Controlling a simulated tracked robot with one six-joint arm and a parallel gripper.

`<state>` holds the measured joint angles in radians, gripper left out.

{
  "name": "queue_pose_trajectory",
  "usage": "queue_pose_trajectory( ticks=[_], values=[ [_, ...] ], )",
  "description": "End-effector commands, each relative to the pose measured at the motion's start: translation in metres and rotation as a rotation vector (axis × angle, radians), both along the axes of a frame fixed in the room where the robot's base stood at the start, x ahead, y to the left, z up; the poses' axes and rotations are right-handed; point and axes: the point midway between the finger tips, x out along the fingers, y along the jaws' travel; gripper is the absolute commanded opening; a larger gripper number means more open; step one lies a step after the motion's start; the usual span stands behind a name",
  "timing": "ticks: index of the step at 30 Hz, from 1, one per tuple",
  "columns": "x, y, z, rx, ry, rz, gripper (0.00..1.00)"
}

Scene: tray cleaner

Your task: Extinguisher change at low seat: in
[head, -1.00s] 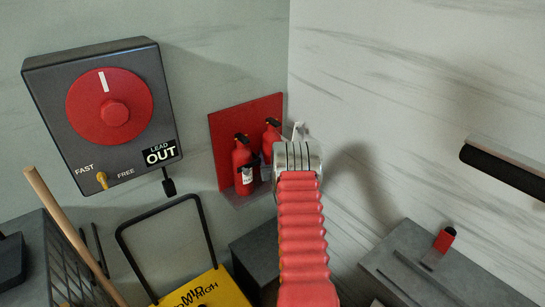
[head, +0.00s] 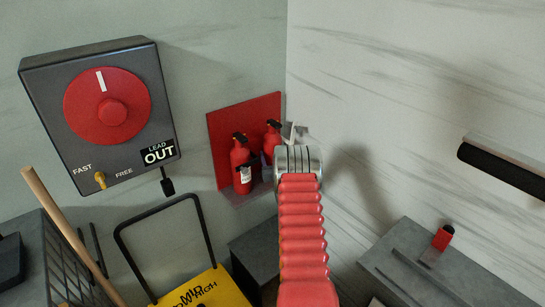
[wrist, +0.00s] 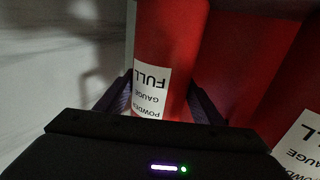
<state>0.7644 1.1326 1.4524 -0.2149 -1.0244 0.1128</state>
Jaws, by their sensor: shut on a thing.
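Two red extinguishers with black tops stand side by side at the red backboard (head: 222,130). The left extinguisher (head: 240,165) has a white label. The right extinguisher (head: 270,141) is partly covered by my wrist. In the wrist view, my gripper (wrist: 162,82) is shut on a red extinguisher (wrist: 172,35) with a white FULL label, one finger on each side of it. The other extinguisher (wrist: 300,120) shows at the right edge there, apart from the fingers. In the head view the fingers are mostly hidden behind my wrist, and I cannot tell whether the held extinguisher touches the shelf.
A grey box with a red dial (head: 107,106) and a lead marked OUT hangs left. Below are a wooden handle (head: 60,220) and a yellow machine with a black handle (head: 210,292). A black bar (head: 502,170) juts from the right wall above a grey bench (head: 400,265).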

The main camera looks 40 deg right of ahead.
Motion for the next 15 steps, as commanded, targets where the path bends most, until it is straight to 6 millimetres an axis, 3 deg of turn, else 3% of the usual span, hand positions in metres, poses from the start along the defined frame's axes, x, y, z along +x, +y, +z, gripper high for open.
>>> queue_pose_trajectory(
  ticks=[7, 8, 15],
  values=[
    [0.0014, -0.0013, 0.0069, -0.008, -0.010, 0.000, 0.00],
    [0.0014, -0.0013, 0.0070, -0.008, -0.010, 0.000, 0.62],
    [0.0008, -0.0006, 0.0035, -0.004, -0.004, 0.000, 0.79]
  ],
)
